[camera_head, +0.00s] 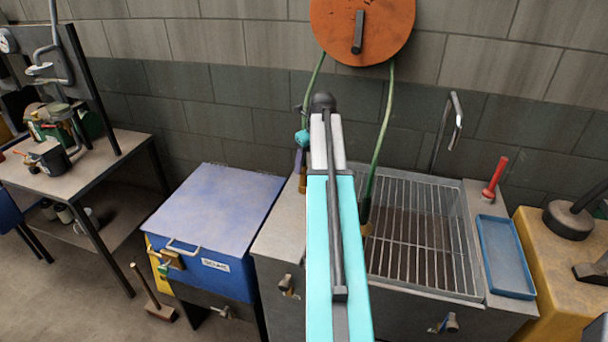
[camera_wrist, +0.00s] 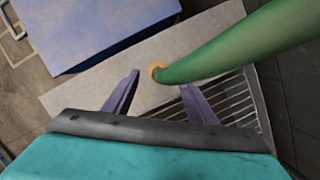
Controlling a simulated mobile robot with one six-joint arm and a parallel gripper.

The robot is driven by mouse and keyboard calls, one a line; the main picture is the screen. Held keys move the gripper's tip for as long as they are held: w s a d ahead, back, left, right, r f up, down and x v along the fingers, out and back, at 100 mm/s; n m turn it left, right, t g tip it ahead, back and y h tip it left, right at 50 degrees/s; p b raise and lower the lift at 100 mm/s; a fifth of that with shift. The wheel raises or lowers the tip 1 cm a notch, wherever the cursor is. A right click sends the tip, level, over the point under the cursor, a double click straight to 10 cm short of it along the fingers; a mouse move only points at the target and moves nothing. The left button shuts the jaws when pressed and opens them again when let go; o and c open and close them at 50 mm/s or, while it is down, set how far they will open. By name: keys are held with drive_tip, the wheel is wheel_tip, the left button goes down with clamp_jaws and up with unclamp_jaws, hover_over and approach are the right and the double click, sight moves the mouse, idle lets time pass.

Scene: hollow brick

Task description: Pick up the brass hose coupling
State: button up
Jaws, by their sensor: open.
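The brass hose coupling (camera_wrist: 156,71) shows in the wrist view as a small yellow-brown ring at the end of a thick green hose (camera_wrist: 225,48). The hose comes in from the upper right, close to the camera. My gripper (camera_wrist: 160,81) is open, and the coupling appears between and just past its two purple fingertips, with no contact visible. In the head view my gripper (camera_head: 299,160) is partly hidden behind my turquoise arm. A brass-coloured piece (camera_head: 303,180) shows just below it. I cannot tell the coupling's height above the counter.
An orange reel (camera_head: 363,28) hangs on the wall with green hose lines below it. Another brass-coloured hose end (camera_head: 367,230) hangs over the sink grating (camera_head: 415,235). A blue chest (camera_head: 212,215) stands left of the grey counter (camera_head: 277,240). A blue tray (camera_head: 507,257) lies right.

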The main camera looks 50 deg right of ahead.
sight(304, 172)
drive_tip(key=shift+w+f, duration=0.1)
drive_tip(key=shift+f, duration=0.15)
drive_tip(key=shift+f, duration=0.1)
drive_tip(key=shift+p+x, duration=1.25)
drive_tip(key=shift+x, duration=1.25)
drive_tip(key=shift+a, duration=0.1)
drive_tip(key=c, duration=1.2)
drive_tip(key=shift+r, duration=0.25)
